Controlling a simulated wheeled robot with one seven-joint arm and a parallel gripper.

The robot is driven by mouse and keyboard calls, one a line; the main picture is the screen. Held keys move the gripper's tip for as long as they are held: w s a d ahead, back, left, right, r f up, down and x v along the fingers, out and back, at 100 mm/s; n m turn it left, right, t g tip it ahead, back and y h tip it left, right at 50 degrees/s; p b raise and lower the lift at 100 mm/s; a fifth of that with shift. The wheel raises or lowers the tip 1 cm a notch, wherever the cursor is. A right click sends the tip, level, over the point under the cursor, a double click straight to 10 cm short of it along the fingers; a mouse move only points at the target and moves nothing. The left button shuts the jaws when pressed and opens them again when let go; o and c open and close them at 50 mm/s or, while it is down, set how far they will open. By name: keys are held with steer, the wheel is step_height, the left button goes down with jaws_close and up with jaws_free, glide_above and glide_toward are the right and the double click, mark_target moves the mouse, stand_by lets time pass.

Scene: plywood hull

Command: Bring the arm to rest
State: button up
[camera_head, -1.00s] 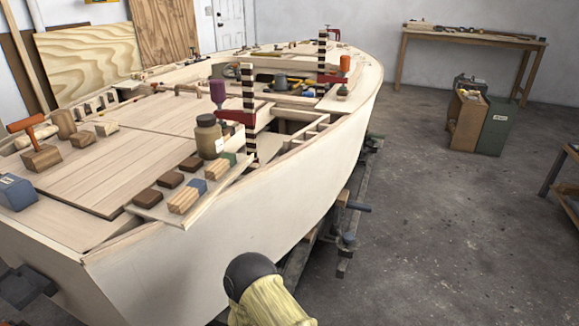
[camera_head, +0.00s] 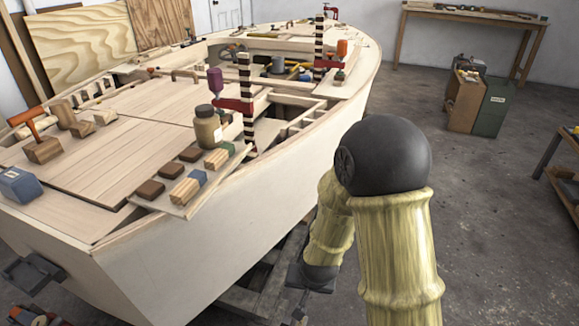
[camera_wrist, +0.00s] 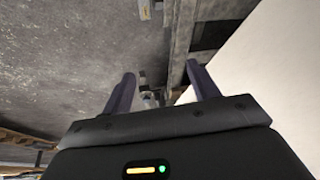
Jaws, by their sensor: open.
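My arm stands raised beside the hull's right side in the head view, its dark elbow joint upright in front of the hull's edge. My gripper (camera_wrist: 160,88) shows in the wrist view with its two dark fingers apart and nothing between them. It hangs low, over the concrete floor and the hull's support frame. In the head view the gripper itself cannot be made out.
The plywood hull (camera_head: 190,255) fills the left, with wood blocks, a jar (camera_head: 207,127) and clamps on its deck. The support frame (camera_head: 258,290) lies below it. Cabinets (camera_head: 493,107) and a workbench (camera_head: 473,22) stand behind. Floor (camera_head: 490,230) on the right is clear.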

steer(key=s+d+r+n+g+h+p, duration=0.1)
steer(key=s+d+r+p, duration=0.1)
steer(key=s+d+r, duration=0.5)
steer(key=s+d+r+n+p, duration=0.15)
steer(key=d+r, duration=0.25)
steer(key=r, duration=0.5)
step_height(320, 180, up, 36)
steer(key=p, duration=3.6)
steer(key=shift+s+d+r+m, duration=0.15)
steer(key=shift+m, duration=0.2)
